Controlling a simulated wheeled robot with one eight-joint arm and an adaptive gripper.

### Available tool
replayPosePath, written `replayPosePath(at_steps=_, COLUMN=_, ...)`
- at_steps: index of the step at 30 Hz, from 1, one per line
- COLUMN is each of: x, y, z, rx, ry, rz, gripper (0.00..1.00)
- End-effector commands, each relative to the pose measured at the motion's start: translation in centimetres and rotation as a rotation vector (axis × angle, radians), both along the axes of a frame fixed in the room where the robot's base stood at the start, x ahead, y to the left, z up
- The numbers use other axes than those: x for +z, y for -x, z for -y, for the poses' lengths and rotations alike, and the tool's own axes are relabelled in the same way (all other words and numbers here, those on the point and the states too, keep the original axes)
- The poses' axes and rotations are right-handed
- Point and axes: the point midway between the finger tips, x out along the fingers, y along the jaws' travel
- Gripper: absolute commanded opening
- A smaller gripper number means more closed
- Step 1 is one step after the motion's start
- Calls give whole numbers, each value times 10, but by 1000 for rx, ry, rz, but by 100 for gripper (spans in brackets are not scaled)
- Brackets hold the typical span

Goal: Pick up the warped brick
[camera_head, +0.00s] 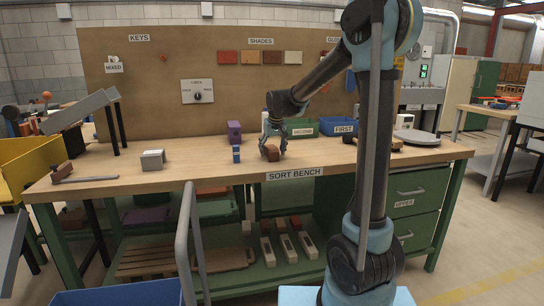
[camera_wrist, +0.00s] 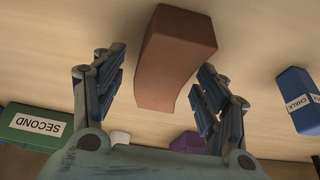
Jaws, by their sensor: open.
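The warped brick (camera_wrist: 172,62) is reddish brown with a curved side. In the wrist view it lies on the wooden bench top, upper middle, partly between the two fingers. My gripper (camera_wrist: 160,88) is open, one finger on each side of the brick's lower part, with gaps showing. In the head view the brick (camera_head: 271,153) sits near the middle of the sort bench's front half, and my gripper (camera_head: 274,143) is just above and behind it. The head view is too small to show contact.
A blue chalk box (camera_wrist: 298,98) stands to the right in the wrist view. The green SECOND bin (camera_head: 302,129) and blue FIRST bin (camera_head: 336,128) stand behind on the right. A purple block (camera_head: 234,132) stands behind left. A grey block (camera_head: 152,160) lies further left on the bench (camera_head: 210,168).

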Motion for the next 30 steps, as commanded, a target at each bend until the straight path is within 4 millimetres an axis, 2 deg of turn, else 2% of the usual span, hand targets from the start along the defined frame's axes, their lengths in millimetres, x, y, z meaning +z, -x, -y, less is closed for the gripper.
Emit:
replayPosePath(at_steps=2, x=0, y=0, z=0, rx=0, ry=0, rz=0, gripper=67)
replayPosePath(at_steps=9, x=0, y=0, z=0, rx=0, ry=0, rz=0, gripper=14)
replayPosePath(at_steps=11, x=0, y=0, z=0, rx=0, ry=0, rz=0, gripper=4)
replayPosePath(at_steps=18, x=1, y=0, z=0, rx=0, ry=0, rz=0, gripper=4)
replayPosePath(at_steps=22, x=8, y=0, z=0, rx=0, ry=0, rz=0, gripper=4)
replayPosePath(at_steps=30, x=50, y=0, z=0, rx=0, ry=0, rz=0, gripper=4)
